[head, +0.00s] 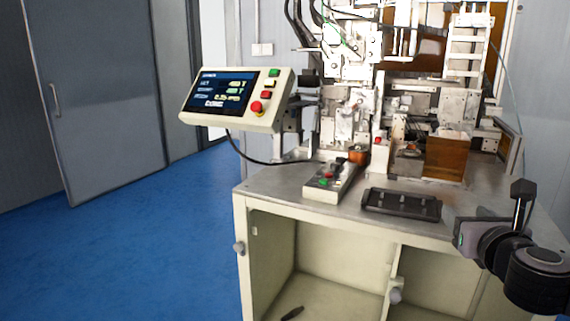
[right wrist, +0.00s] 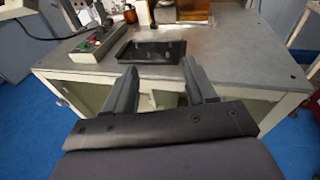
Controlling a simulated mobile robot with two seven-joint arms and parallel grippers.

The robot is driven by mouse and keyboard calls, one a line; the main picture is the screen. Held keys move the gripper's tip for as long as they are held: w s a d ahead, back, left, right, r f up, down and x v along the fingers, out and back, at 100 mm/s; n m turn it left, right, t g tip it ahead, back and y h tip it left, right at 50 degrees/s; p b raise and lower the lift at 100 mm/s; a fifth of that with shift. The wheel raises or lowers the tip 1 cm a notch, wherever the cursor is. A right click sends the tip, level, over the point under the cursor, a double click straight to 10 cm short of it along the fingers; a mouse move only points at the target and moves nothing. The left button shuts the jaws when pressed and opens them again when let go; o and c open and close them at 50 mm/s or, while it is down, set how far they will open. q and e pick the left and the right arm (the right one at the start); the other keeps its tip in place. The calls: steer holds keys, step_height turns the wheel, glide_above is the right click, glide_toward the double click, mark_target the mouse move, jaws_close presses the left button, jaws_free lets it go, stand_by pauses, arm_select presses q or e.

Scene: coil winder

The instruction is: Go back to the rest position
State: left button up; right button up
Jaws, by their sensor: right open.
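My right gripper (head: 522,190) is at the lower right of the head view, by the front right part of the workbench (head: 275,183). In the right wrist view its two fingers (right wrist: 159,75) stand apart with nothing between them. They point toward the bench's front edge and the black tray (right wrist: 150,52) beyond. The gripper touches nothing that I can see. My left gripper is not in view.
The coil winder (head: 350,110) stands at the back of the bench. A control screen (head: 232,92) juts out left. A button box (head: 330,180) and the black tray (head: 401,204) lie near the front. Blue floor (head: 140,240) is clear at left.

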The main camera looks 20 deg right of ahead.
steer(key=a+f+m+g+y, duration=0.1)
steer(key=a+f+m+y, duration=0.1)
steer(key=a+f+m, duration=0.35)
steer(key=s+a+f+m+g+y, duration=0.1)
steer(key=a+f+m+y, duration=0.15)
steer(key=f, duration=0.65)
steer(key=a+f+m+g+y, duration=0.1)
steer(key=a+f+m+y, duration=0.15)
steer(key=f, duration=0.45)
steer(key=s+a+f+m+y, duration=0.1)
steer(key=s+a+f+m, duration=0.5)
steer(key=s+f+m, duration=0.1)
steer(key=s+a+f+m+g+y+p, duration=0.1)
steer(key=s+a+f+m, duration=0.6)
steer(key=m, duration=0.5)
step_height(320, 180, down, 2)
steer(key=shift+s+f, duration=0.2)
steer(key=shift+s, duration=0.25)
